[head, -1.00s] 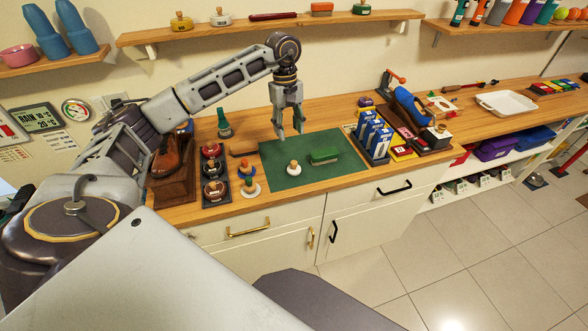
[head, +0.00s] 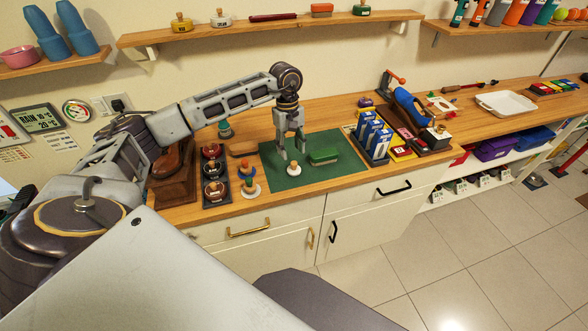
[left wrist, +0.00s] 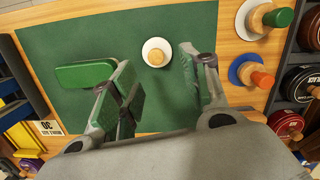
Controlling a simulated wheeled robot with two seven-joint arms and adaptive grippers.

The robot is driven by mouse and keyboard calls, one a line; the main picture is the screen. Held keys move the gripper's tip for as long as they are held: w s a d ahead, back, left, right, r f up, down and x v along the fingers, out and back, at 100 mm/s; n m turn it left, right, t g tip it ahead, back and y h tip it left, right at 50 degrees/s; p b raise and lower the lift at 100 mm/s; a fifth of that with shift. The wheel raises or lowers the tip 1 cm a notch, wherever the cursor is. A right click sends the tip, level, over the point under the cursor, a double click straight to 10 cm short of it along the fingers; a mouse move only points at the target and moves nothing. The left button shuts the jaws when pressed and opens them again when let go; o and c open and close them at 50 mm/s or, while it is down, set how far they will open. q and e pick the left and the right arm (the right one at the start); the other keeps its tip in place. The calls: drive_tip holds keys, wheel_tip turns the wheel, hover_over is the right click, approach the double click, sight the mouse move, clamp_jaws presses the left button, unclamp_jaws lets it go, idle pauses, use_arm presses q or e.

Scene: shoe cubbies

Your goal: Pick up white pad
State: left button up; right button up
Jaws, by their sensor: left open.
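The white pad (head: 294,171) is a small round white disc with a wooden knob, upright on the green mat (head: 285,182). In the left wrist view the white pad (left wrist: 148,46) lies ahead of the gap between the fingers. My left gripper (head: 292,154) is open and empty, fingers pointing down just above and behind the pad. Its fingers also show in the left wrist view (left wrist: 153,80), one on each side of the pad's line, and do not visibly touch it. My right gripper is not in view.
A green brush (head: 324,155) lies right of the pad, close to one finger. Another white disc with a green knob (head: 250,188) and a blue one with an orange knob (head: 245,171) stand left. Blue boxes (head: 375,138) stand right of the mat. The mat's front is clear.

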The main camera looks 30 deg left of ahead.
sight(294, 162)
use_arm(q)
drive_tip(key=shift+d+f, duration=0.1)
drive_tip(key=shift+f, duration=0.7)
drive_tip(key=shift+d+f, duration=0.15)
drive_tip(key=shift+f, duration=0.35)
drive_tip(key=f, duration=0.1)
drive_tip(key=f+p, duration=0.1)
drive_tip(key=shift+d+f, duration=0.3)
drive_tip(key=shift+d, duration=0.1)
drive_tip(key=shift+s+f, duration=0.1)
drive_tip(key=shift+f, duration=0.65)
drive_tip(key=c, duration=1)
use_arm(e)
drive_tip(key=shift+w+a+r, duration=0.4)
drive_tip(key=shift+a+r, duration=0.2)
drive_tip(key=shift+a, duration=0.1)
